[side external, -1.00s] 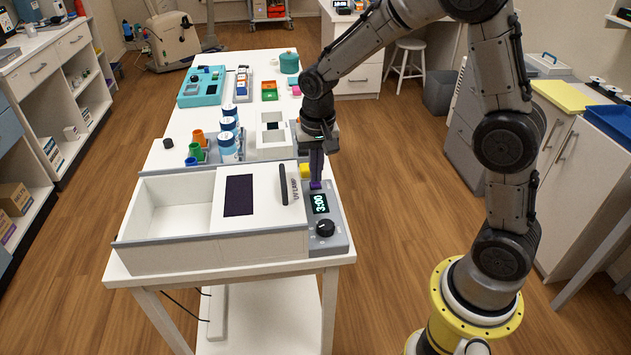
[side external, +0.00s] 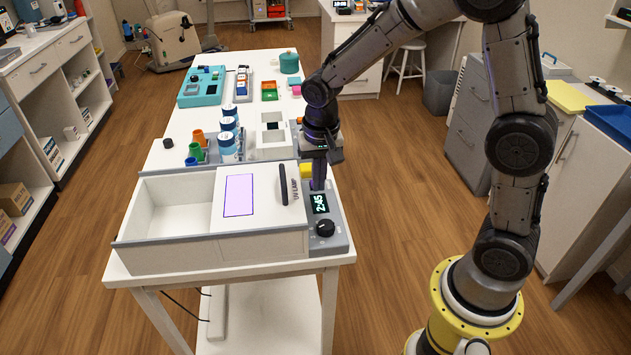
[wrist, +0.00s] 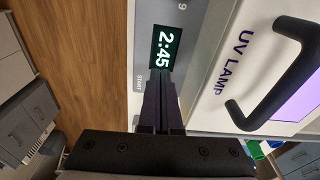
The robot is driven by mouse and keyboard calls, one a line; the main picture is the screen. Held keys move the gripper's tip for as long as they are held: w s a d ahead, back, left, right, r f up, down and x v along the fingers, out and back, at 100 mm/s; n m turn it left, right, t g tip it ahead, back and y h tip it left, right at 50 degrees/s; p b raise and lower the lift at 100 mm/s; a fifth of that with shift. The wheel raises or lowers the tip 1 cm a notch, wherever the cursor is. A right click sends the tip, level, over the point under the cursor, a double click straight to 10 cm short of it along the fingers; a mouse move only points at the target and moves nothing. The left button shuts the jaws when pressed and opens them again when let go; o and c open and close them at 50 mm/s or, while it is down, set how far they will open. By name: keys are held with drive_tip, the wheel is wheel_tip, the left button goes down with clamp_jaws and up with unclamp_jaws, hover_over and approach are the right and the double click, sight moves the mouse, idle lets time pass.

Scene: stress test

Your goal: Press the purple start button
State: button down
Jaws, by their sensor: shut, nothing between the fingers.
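The display also shows in the wrist view (wrist: 164,47). My gripper (side external: 318,187) is shut and empty, pointing down with its tips at the panel just behind the display. In the wrist view my fingertips (wrist: 159,76) are beside the START label (wrist: 139,84). The fingers cover the purple start button, so I cannot tell whether they touch it. The lid window (side external: 240,195) glows pale purple.
The lid's black handle (side external: 283,185) stands close to the left of my fingers. The box's open white compartment (side external: 165,206) is at the left. Blue-and-white cans (side external: 228,146) stand farther back.

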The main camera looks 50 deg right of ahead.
wheel_tip(320, 180, up, 14)
drive_tip(key=s+a, duration=0.1)
idle(0.6)
drive_tip(key=shift+f, duration=0.1)
idle(0.4)
drive_tip(key=s+r+n+t, duration=0.1)
drive_tip(key=s+r+t, duration=0.15)
drive_tip(key=s, duration=0.25)
drive_tip(key=s+r+t, duration=0.1)
drive_tip(key=s+r, duration=0.2)
drive_tip(key=s, duration=0.3)
drive_tip(key=s+f+n+t, duration=0.1)
drive_tip(key=s+f+n, duration=0.5)
drive_tip(key=s+n, duration=0.1)
drive_tip(key=shift+s+y, duration=0.4)
drive_tip(key=shift+s, duration=0.3)
